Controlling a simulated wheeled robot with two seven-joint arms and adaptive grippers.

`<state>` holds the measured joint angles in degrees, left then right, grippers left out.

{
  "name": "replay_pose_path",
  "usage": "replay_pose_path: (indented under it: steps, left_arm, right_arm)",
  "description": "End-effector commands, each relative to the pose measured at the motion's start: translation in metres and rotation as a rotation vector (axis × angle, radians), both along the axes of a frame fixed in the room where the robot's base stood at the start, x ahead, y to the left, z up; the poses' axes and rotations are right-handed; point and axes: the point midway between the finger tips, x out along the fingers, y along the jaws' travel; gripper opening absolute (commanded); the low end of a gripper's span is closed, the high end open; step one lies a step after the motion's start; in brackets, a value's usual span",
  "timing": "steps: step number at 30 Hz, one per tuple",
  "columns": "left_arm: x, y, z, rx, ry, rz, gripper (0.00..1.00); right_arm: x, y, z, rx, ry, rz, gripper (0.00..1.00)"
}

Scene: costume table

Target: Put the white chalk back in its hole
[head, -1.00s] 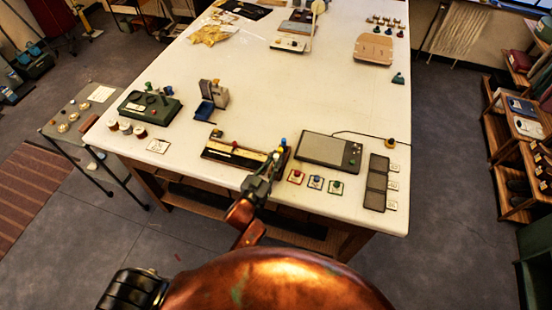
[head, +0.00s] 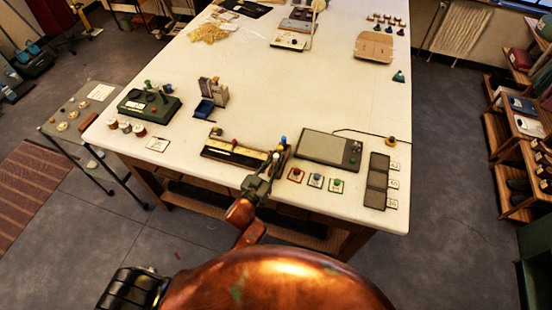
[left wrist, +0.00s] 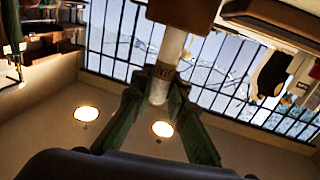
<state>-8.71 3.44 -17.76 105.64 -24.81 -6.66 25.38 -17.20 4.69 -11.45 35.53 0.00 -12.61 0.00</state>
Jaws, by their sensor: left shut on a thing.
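In the left wrist view, a white cylinder with a brown marked band (left wrist: 168,62), seemingly the white chalk, stands between the fingers of my left gripper (left wrist: 158,98). The gripper is shut on it. The cylinder's far end meets a dark brown block (left wrist: 184,10); I cannot tell whether it is in a hole or only touching. In the head view, my left gripper (head: 262,178) is at the near right end of a long wooden rack (head: 229,152). Blue and yellow tips (head: 283,140) show just beyond it. The chalk is not clear in the head view. My right gripper is not seen.
Right of the rack lie a grey tablet (head: 328,149) and several small cards with coloured knobs (head: 316,181). A dark three-part tray (head: 377,180) lies near the right edge. The table's middle is clear.

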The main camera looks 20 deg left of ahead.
Motion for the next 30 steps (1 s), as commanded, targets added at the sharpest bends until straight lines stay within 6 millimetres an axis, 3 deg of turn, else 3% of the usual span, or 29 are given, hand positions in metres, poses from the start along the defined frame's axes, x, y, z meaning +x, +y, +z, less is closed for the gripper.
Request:
replay_pose_path:
  steps: [26,27,30]
  left_arm:
    - [0.0,0.0001,-0.0107,-0.001,0.001,0.0,0.0]
    - [0.0,0.0001,-0.0105,-0.001,0.0,0.0,0.15]
    - [0.0,0.0001,-0.0102,0.0,0.0,0.0,0.22]
  right_arm:
    - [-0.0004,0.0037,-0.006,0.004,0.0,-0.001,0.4]
    - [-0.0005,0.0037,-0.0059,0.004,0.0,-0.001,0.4]
    - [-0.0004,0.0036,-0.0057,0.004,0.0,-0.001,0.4]
